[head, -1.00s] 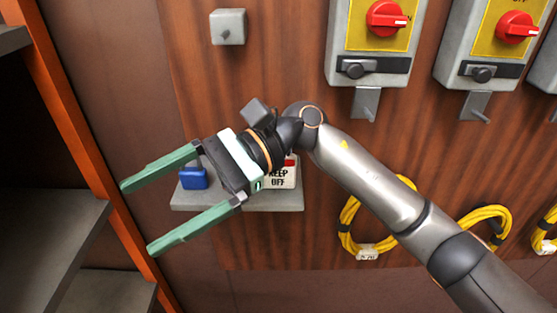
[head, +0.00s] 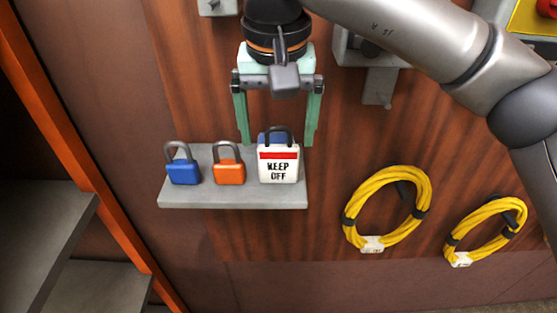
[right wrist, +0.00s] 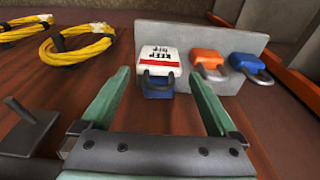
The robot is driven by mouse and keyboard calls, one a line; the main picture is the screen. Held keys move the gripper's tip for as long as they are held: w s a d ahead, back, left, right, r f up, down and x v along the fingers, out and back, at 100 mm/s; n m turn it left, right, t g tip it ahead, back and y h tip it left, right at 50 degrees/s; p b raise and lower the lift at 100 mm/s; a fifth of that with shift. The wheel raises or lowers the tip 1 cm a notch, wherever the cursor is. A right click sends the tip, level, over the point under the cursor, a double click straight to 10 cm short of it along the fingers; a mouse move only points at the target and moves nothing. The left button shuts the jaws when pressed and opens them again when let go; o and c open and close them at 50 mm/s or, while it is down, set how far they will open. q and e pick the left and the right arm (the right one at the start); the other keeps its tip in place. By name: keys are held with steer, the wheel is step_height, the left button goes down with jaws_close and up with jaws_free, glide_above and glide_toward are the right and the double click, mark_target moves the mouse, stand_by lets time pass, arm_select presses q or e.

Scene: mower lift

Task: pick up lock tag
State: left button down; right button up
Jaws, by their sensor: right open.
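The lock tag, a white block with a red band and the words KEEP OFF (head: 278,168), stands at the right end of a small grey shelf (head: 232,199). A dark shackle rises from it, and a blue part shows behind it. My right gripper (head: 279,143) is open and points down, its green fingers on either side of the tag's upper part. In the right wrist view the lock tag (right wrist: 160,59) lies beyond and between the open fingertips (right wrist: 158,78), with nothing held. My left gripper is not in view.
An orange padlock (head: 228,173) and a blue padlock (head: 183,171) stand left of the tag on the shelf. Yellow cable coils (head: 388,208) hang to the right. Grey switch boxes are above. An orange upright (head: 95,190) edges dark shelving at left.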

mark_target(278, 163)
steer(key=f, duration=0.5)
steer(key=w+f, duration=0.1)
steer(key=f, duration=0.1)
steer(key=shift+w+f+p, duration=0.1)
steer(key=shift+f+p, duration=0.15)
steer(key=shift+p, duration=0.05)
steer(key=shift+c, duration=0.2)
steer(key=c, duration=1.1)
